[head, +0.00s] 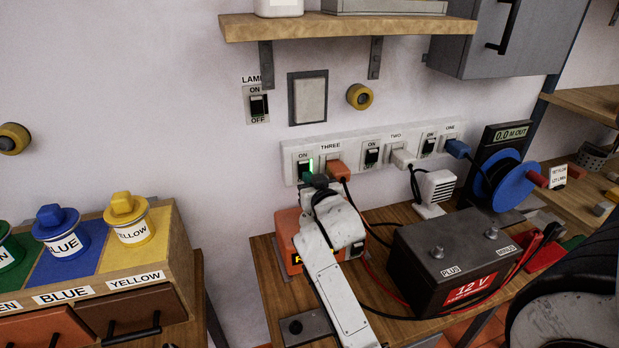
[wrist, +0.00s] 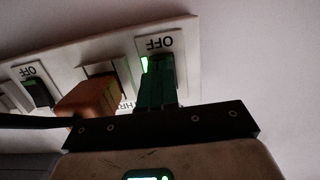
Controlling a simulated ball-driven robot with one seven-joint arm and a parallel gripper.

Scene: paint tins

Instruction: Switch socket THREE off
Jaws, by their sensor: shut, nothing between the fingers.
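Socket THREE's switch (head: 304,168) is at the left end of the white socket strip, below an ON label, with a green light glowing beside it. In the wrist view, its plate (wrist: 180,66) appears upside down with OFF at the top, and the green light shows. An orange plug (head: 337,171) sits in socket THREE; it also shows in the wrist view (wrist: 88,97). My gripper (head: 318,181) is shut and empty, just in front of the switch. In the wrist view its dark fingers (wrist: 158,84) cover most of the rocker. I cannot tell whether they touch it.
Sockets TWO (head: 397,158) and ONE (head: 456,148) hold plugs to the right. An orange box (head: 289,228) stands below, partly behind my arm. A black 12 V battery (head: 440,258) and cables are on the bench. A wooden shelf (head: 345,27) is above; the wall left of the strip is clear.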

